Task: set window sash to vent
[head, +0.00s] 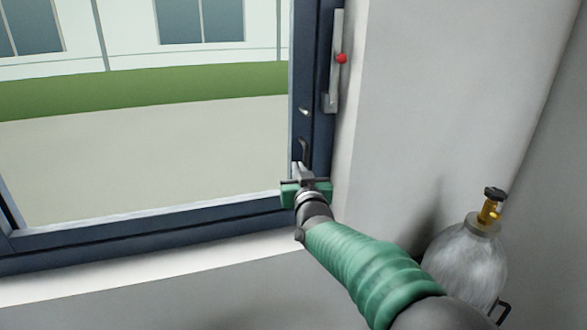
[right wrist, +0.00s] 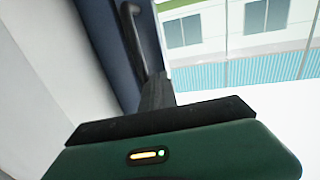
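The window sash (head: 150,218) has a dark blue frame and fills the left of the head view. A dark curved handle (head: 303,150) sits low on its right upright; it also shows in the right wrist view (right wrist: 134,38). My right gripper (head: 299,168) is just below the handle. Its dark fingers (right wrist: 158,88) look closed together in the right wrist view, with their tips near the handle's lower end. I cannot tell whether they touch it. My left gripper is not in view.
A grey upright bar with a red knob (head: 341,58) is at the right side of the window. A small light fitting (head: 304,112) is above the handle. A grey gas cylinder (head: 465,262) with a brass valve stands at lower right. A pale sill (head: 130,278) runs below.

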